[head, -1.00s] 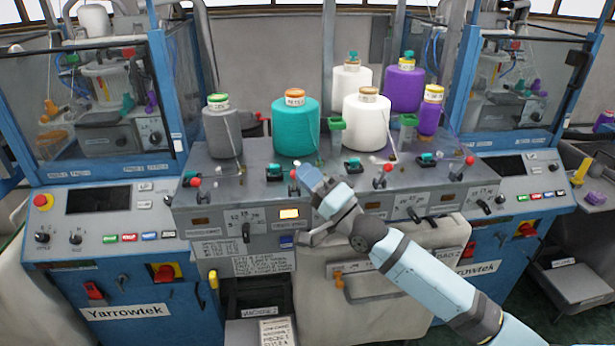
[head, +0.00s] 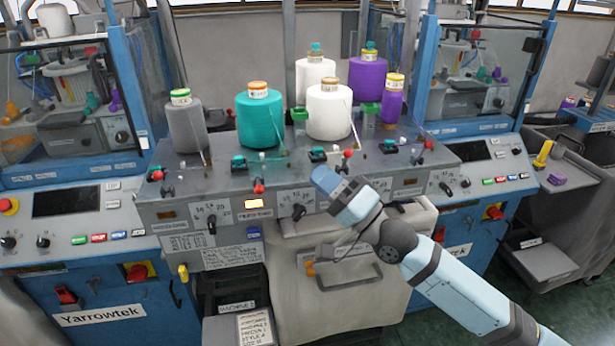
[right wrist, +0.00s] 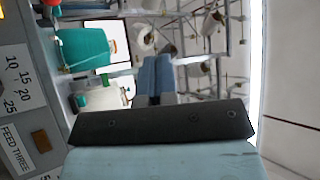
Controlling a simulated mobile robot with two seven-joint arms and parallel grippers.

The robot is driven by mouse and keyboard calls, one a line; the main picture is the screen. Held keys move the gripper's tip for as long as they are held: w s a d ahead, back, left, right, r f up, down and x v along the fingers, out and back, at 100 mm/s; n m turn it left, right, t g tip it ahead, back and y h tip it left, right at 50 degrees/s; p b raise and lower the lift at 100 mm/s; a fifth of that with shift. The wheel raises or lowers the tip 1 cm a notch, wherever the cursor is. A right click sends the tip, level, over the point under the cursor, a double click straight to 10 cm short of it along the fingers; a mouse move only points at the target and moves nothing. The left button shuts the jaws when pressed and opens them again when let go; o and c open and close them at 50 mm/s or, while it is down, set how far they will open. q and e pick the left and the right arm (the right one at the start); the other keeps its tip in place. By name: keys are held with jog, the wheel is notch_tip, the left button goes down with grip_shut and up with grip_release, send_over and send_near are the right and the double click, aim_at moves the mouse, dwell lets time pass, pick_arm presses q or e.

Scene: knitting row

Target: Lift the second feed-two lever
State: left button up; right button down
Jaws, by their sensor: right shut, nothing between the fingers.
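The grey feed panel (head: 145,210) carries a row of small levers with red knobs. The second lever from the left (head: 258,187) stands above a lit amber display; its exact tilt is too small to tell. My right gripper (head: 320,176) is to the right of this lever, in front of the panel and apart from the lever. Its fingers are closed and empty; in the right wrist view they show as blue-grey tips (right wrist: 155,78). A "FEED THREE" label (right wrist: 18,148) is at the left there. My left gripper is not in view.
Teal (head: 260,118), grey (head: 187,125), white (head: 329,112) and purple (head: 367,78) yarn cones stand on the panel top. A selector dial (head: 298,211) is left of my right arm.

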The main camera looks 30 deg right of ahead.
dwell(0.3)
notch_tip(320, 180, down, 16)
jog(key=s, duration=0.1)
jog(key=shift+s+b, duration=0.2)
jog(key=shift+b, duration=0.25)
jog(key=shift+a+r, duration=0.1)
jog(key=shift+r, duration=0.05)
jog(key=p, duration=0.5)
send_near(259, 185)
jog(key=x, duration=0.6)
jog(key=shift+w+f, duration=0.25)
jog(key=shift+f, duration=0.2)
